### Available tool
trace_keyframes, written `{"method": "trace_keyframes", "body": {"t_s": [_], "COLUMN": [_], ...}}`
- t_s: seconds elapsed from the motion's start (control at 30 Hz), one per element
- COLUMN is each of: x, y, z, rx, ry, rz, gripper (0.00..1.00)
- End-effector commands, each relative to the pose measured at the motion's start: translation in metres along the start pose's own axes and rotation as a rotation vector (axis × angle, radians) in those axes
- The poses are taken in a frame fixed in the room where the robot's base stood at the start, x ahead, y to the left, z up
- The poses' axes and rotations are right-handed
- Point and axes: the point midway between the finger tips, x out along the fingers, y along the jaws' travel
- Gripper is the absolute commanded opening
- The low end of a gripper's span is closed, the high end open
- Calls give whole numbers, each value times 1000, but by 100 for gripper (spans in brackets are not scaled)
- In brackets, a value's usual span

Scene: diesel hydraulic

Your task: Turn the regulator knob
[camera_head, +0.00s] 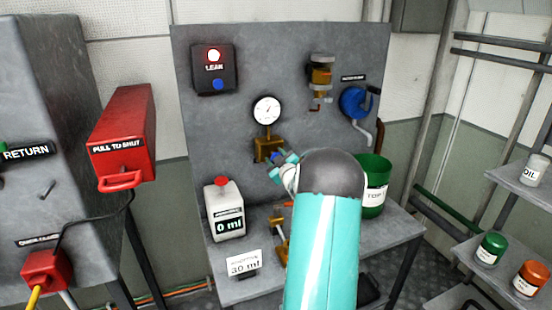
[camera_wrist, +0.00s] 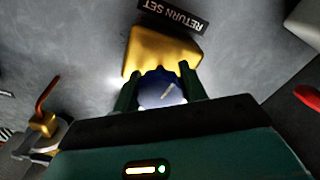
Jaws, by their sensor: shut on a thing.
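The regulator is a brass block (camera_head: 265,147) on the grey panel, under a round white gauge (camera_head: 267,110). Its blue knob (camera_wrist: 162,90) has a pale mark and sits in front of the brass block (camera_wrist: 160,50) in the wrist view. My gripper (camera_wrist: 158,85) has its two green fingers on either side of the knob, shut on it. In the head view my gripper (camera_head: 281,162) reaches the knob from the right, and my arm hides part of the bench. A label reading RETURN SET (camera_wrist: 172,14) is beside the block.
A white 0 ml jug (camera_head: 224,210) with a red cap stands left of my gripper. A 30 ml card (camera_head: 243,264) stands at the bench front. A green bucket (camera_head: 376,186) is right of my arm. A blue pump (camera_head: 355,101) and a LEAK box (camera_head: 213,69) are on the panel.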

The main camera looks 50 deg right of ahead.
Motion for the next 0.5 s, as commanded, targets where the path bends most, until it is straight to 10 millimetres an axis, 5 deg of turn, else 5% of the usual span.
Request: {"method": "trace_keyframes", "body": {"t_s": [0.5], "x": [-1], "y": [-1], "z": [1], "rx": [491], "ry": [-2], "rz": [0], "gripper": [19]}}
